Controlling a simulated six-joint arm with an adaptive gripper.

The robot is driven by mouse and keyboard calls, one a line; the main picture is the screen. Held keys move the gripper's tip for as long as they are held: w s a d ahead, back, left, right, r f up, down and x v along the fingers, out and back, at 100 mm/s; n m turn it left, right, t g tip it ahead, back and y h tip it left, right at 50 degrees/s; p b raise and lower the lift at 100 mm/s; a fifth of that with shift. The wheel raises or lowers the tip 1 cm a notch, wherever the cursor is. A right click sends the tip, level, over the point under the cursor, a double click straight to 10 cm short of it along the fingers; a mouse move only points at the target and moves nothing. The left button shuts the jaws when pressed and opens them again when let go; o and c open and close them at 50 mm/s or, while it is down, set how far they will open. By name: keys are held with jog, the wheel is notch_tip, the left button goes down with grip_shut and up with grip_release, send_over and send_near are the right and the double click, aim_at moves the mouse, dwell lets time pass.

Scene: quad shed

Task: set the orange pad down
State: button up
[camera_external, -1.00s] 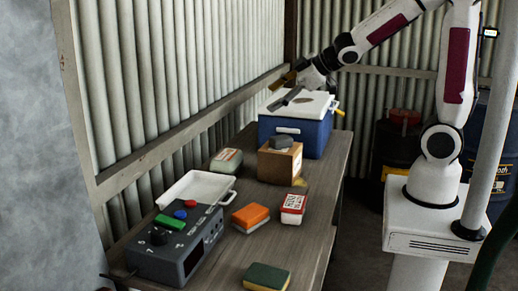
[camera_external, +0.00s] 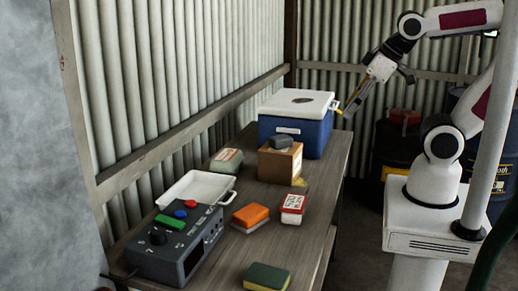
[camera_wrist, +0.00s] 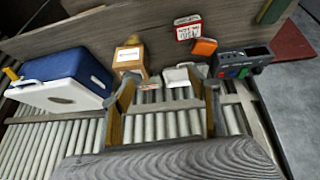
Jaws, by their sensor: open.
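The orange pad (camera_external: 251,214) lies on the wooden bench between the white tray and the red-and-white box. A grey layer shows under it; I cannot tell whether that is a separate thing. It also shows small in the wrist view (camera_wrist: 203,46). My gripper (camera_external: 346,110) is at the right side of the blue cooler, far from the pad, pointing down and left. In the wrist view, its two fingers (camera_wrist: 168,88) are spread apart with nothing held between them.
The blue cooler (camera_external: 303,137) with a white lid stands at the back. A wooden box (camera_external: 279,164) bears a dark grey block. A white tray (camera_external: 181,186), control box (camera_external: 169,254), red-and-white box (camera_external: 292,209) and green-and-yellow sponge (camera_external: 267,277) are on the bench (camera_external: 300,245).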

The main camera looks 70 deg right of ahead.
jog(key=s, duration=0.1)
jog(key=s+a, duration=0.2)
jog(key=shift+s+f+g+y, duration=0.1)
jog(key=shift+f+g+y, duration=0.2)
jog(key=shift+y, duration=0.1)
